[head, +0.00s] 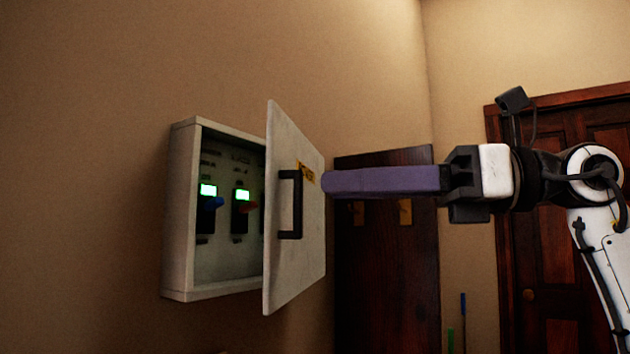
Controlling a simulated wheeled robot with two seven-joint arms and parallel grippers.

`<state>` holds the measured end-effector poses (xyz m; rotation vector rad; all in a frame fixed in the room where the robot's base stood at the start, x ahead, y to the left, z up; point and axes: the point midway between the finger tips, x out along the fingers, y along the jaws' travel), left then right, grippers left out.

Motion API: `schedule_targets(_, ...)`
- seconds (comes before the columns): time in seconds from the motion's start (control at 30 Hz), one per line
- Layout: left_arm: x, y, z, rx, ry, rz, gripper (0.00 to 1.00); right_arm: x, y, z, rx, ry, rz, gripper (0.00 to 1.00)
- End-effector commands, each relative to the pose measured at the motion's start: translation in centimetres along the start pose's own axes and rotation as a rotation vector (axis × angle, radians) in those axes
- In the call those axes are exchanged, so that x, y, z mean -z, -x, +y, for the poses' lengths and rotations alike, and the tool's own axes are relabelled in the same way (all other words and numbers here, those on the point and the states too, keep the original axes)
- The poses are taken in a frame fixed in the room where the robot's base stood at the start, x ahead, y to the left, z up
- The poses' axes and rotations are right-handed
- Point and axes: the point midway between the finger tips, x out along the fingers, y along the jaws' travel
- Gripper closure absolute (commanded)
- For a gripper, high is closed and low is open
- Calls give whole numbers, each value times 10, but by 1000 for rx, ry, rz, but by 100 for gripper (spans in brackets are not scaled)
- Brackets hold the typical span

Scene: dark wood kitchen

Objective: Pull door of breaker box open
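The breaker box (180,215) is a pale box on the wall at the left of the head view. Its door (283,265) stands partly open, swung out toward the right. A black handle (297,205) and a yellow label (306,172) are on the door's outer face. My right gripper (330,182) comes in from the right. Its purple finger reaches the door's right part, and I cannot tell whether it touches. Only one finger shows clearly. My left gripper is not in view.
A dark wood panel with brass-coloured fittings (388,265) stands on the wall behind my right gripper. A dark wood door (530,290) is at the far right. The wall left of the box is bare.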

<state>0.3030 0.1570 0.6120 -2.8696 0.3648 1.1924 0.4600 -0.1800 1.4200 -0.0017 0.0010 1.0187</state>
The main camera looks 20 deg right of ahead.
Motion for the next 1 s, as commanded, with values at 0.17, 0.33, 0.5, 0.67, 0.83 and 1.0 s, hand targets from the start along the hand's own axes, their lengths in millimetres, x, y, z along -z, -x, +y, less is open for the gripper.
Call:
schedule_targets(0.17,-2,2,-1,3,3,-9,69,-1,-30,1,-3,-1,0,72)
schedule_targets(0.33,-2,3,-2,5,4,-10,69,-1,-43,0,-1,-1,-2,72)
schedule_targets(0.5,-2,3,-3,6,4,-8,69,0,-46,0,-1,-1,-2,72)
schedule_targets(0.67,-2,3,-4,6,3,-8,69,0,-46,0,-1,-1,-2,75)
schedule_targets(0.83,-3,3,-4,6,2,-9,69,0,-46,0,-1,-1,-1,100)
schedule_targets(1.0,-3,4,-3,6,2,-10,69,0,-46,0,-1,-1,-1,100)
